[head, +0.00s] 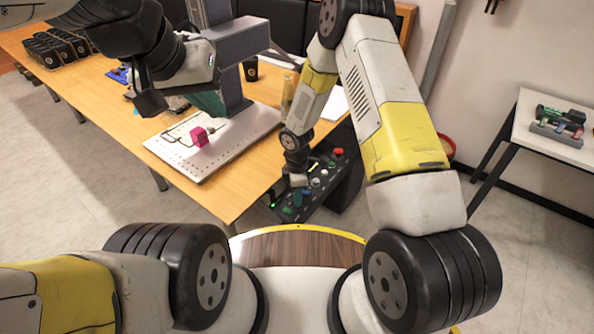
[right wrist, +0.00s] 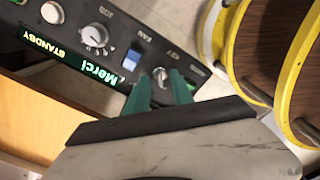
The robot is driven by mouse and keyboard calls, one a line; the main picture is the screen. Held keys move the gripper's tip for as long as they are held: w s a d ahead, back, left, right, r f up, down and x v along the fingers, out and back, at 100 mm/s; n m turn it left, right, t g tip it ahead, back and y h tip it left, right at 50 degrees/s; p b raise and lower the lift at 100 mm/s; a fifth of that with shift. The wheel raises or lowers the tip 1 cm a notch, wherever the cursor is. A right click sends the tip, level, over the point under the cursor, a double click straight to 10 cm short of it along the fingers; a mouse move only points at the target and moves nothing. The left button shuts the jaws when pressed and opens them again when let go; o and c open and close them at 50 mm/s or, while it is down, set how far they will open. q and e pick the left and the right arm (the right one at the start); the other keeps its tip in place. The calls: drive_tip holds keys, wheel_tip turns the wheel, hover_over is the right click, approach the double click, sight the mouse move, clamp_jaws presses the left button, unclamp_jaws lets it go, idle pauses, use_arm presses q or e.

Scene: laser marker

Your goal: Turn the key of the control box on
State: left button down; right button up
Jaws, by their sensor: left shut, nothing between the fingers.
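The black control box (head: 325,182) stands at the table's near right edge in the head view, with a red button and several knobs. In the right wrist view its panel (right wrist: 118,62) shows a lit display reading "Merci" and "STANDBY". The key switch (right wrist: 161,74), beside the "KEY" label, lies between the fingertips of my right gripper (right wrist: 160,84). The green fingers stand apart on either side of it; contact is unclear. In the head view my right gripper (head: 296,195) reaches down to the panel. My left gripper (head: 210,104) is shut and empty near the laser marker.
A blue switch (right wrist: 132,58) and a grey knob (right wrist: 95,36) sit near the key. Black cups (head: 55,47) stand at the far left. A white side table (head: 550,140) is at right.

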clamp_jaws()
drive_tip(key=shift+m, duration=0.3)
drive_tip(key=m, duration=1.1)
drive_tip(key=shift+m, duration=0.3)
drive_tip(key=m, duration=0.5)
drive_tip(key=shift+m, duration=0.3)
drive_tip(key=shift+w, duration=0.1)
idle(0.3)
